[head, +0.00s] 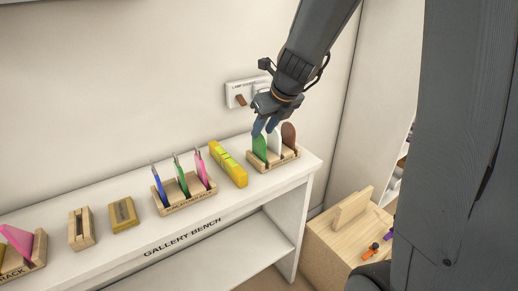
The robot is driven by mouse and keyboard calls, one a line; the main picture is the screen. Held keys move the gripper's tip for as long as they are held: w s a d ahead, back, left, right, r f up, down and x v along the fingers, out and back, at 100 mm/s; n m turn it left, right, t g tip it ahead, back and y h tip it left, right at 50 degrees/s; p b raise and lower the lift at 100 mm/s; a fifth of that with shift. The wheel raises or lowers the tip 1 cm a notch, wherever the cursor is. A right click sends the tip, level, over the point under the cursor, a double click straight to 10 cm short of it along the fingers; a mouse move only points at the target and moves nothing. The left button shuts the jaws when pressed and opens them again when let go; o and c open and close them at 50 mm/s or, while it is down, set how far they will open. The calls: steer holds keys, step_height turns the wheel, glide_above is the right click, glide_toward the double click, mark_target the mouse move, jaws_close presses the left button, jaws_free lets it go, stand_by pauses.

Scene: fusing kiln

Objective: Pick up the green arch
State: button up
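The green arch (260,147) is a thin rounded-top piece. It stands upright in the left slot of a small wooden rack (273,164) at the right end of the white bench. A white arch (274,143) and a brown arch (288,136) stand to its right in the same rack. My gripper (265,127) points down from above, its bluish fingertips at the top of the green arch. The fingertips look apart, with a gap between them. Whether they touch the arch is not clear.
The bench, labelled GALLERY BENCH (183,236), also holds a yellow block (229,165), a middle rack (188,205) with blue, green and pink pieces, small wooden blocks (81,229), and a pink piece at far left. A wall switch box (240,94) is behind my gripper.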

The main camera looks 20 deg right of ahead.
mark_target(262, 136)
steer(key=b+x, duration=0.1)
steer(key=x, duration=0.6)
steer(key=shift+d+f, duration=0.15)
steer(key=shift+f, duration=0.05)
steer(key=shift+r, duration=0.1)
jaws_close()
